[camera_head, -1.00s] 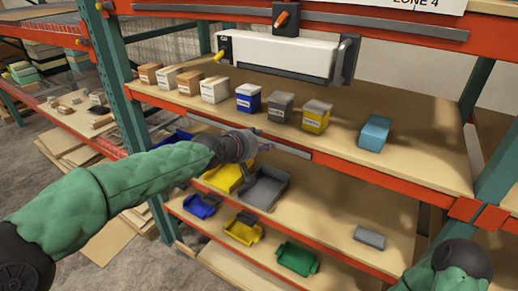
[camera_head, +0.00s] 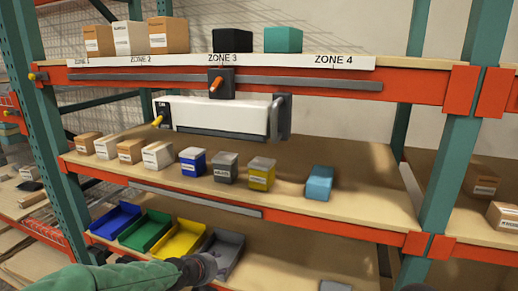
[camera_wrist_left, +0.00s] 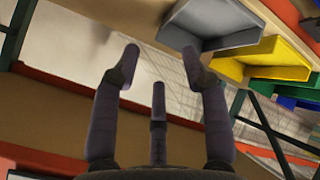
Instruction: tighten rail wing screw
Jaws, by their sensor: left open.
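The wing screw (camera_head: 217,84) is a small orange knob on a black clamp block (camera_head: 221,92). The block sits on the grey rail (camera_head: 310,84) along the orange upper beam, under the ZONE 3 label. A white console (camera_head: 225,116) hangs below it, with a grey handle at its right and a yellow-tipped part at its left. My left gripper (camera_head: 205,268) is low in the head view, by the grey bin, well below the screw. In the left wrist view my left gripper (camera_wrist_left: 160,72) has its fingers spread and empty. My right gripper is not in view.
Small boxes, among them a light-blue one (camera_head: 319,183), line the middle shelf below the console. Blue, green, yellow and grey (camera_head: 225,249) bins stand below that shelf. Boxes stand on the top shelf. Teal uprights (camera_head: 448,170) flank the bay.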

